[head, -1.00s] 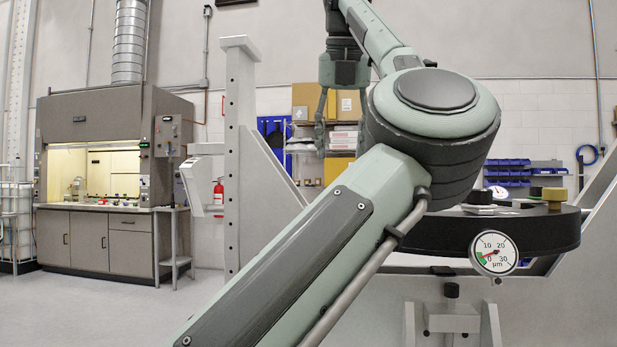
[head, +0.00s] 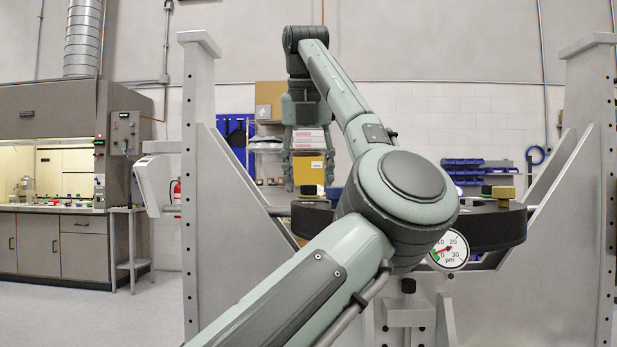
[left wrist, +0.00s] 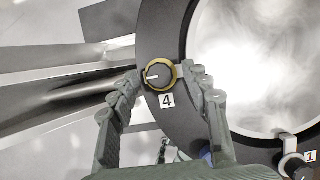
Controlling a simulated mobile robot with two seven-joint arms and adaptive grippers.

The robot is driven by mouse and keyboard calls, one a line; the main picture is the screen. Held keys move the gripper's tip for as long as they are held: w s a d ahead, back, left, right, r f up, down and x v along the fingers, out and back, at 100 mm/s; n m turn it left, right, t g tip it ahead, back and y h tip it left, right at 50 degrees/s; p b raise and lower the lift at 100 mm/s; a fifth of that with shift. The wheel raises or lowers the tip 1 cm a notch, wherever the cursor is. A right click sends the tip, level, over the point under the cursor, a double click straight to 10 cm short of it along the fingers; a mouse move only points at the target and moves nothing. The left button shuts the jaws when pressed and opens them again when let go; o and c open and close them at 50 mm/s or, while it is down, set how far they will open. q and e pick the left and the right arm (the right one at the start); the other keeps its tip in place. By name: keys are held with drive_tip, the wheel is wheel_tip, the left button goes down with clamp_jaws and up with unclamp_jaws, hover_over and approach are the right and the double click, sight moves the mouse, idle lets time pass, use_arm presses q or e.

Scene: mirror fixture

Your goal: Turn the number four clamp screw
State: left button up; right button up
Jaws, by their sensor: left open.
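The number four clamp screw (left wrist: 160,76) shows in the left wrist view as a dark knob with a brass-coloured rim. A white line on its top points left. Its white "4" label (left wrist: 167,101) sits just below it on the black ring (left wrist: 165,30). My left gripper (left wrist: 162,82) is open, with a finger on each side of the screw; I cannot tell whether they touch it. My right gripper is not in view.
The ring encloses a bright mirror (left wrist: 265,60). A clamp screw labelled 1 (left wrist: 296,167) is at lower right. In the head view, a dial gauge (head: 450,250) hangs on the ring (head: 490,228), its red needle by the green zone. Grey uprights (head: 200,180) flank the fixture.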

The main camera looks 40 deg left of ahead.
use_arm(q)
clamp_jaws()
drive_tip(key=shift+m, duration=0.3)
drive_tip(key=m+h, duration=0.1)
drive_tip(key=m, duration=0.1)
drive_tip(key=m+h, duration=0.1)
drive_tip(key=m, duration=0.2)
drive_tip(key=shift+s+a+t, duration=0.1)
drive_tip(key=shift+a+t, duration=0.1)
drive_tip(key=shift+t, duration=0.1)
drive_tip(key=m+h, duration=0.2)
drive_tip(key=m, duration=0.3)
drive_tip(key=shift+a, duration=0.15)
idle(0.4)
unclamp_jaws()
